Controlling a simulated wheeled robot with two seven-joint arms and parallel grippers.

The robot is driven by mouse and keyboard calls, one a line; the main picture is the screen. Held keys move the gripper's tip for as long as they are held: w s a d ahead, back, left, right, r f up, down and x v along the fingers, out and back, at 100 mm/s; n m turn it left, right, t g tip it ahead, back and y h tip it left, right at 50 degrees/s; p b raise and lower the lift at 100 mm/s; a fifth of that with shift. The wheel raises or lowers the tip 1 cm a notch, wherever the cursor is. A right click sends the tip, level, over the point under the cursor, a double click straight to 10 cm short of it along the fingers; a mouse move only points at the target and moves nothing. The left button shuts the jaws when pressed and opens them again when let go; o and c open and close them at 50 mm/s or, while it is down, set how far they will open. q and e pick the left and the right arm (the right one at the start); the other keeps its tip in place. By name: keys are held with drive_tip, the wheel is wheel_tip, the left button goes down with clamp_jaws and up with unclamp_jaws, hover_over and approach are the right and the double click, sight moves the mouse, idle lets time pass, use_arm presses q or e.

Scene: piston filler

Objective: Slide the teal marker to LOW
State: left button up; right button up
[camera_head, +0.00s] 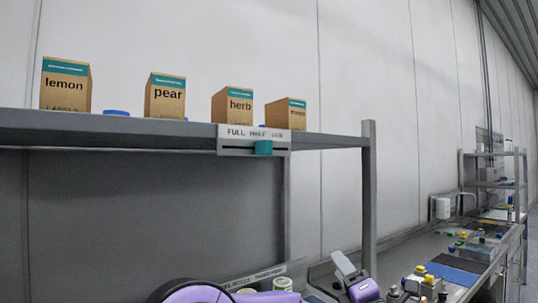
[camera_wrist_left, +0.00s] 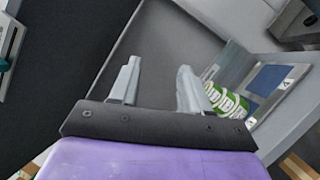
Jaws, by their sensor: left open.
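The teal marker (camera_head: 263,147) sits on the slot of a pale scale plate (camera_head: 232,150) fixed to the shelf's front edge. The plate reads FULL, HALF and a partly unclear last word that looks like LOW. The marker is under HALF, slightly toward the last word. A sliver of teal shows at the left edge of the left wrist view (camera_wrist_left: 3,65). My left gripper (camera_head: 345,264) is low and to the right of the plate, well apart from it. In the left wrist view its two fingers (camera_wrist_left: 157,72) are apart with nothing between them. My right gripper is not in view.
Cardboard boxes labelled lemon (camera_head: 66,90), pear (camera_head: 165,101) and herb (camera_head: 232,110) stand on the shelf (camera_head: 60,122). A shelf post (camera_head: 369,190) rises near my left gripper. Green-and-white labelled rolls or cans (camera_wrist_left: 226,102) lie below. A cluttered bench extends right.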

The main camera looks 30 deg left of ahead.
use_arm(q)
drive_tip(key=s+r+n+g+y, duration=0.2)
drive_tip(key=s+r+n+g, duration=0.25)
drive_tip(key=r+n, duration=0.6)
drive_tip(key=n+g+h, duration=0.1)
drive_tip(key=n+g, duration=0.2)
drive_tip(key=n, duration=0.5)
approach(268, 147)
drive_tip(key=shift+m, duration=0.25)
drive_tip(key=p+x, duration=0.2)
drive_tip(key=x, duration=0.8)
drive_tip(key=shift+a, duration=0.25)
drive_tip(key=shift+w+a, duration=0.2)
drive_tip(key=shift+w+f, duration=0.1)
drive_tip(key=shift+w, duration=0.05)
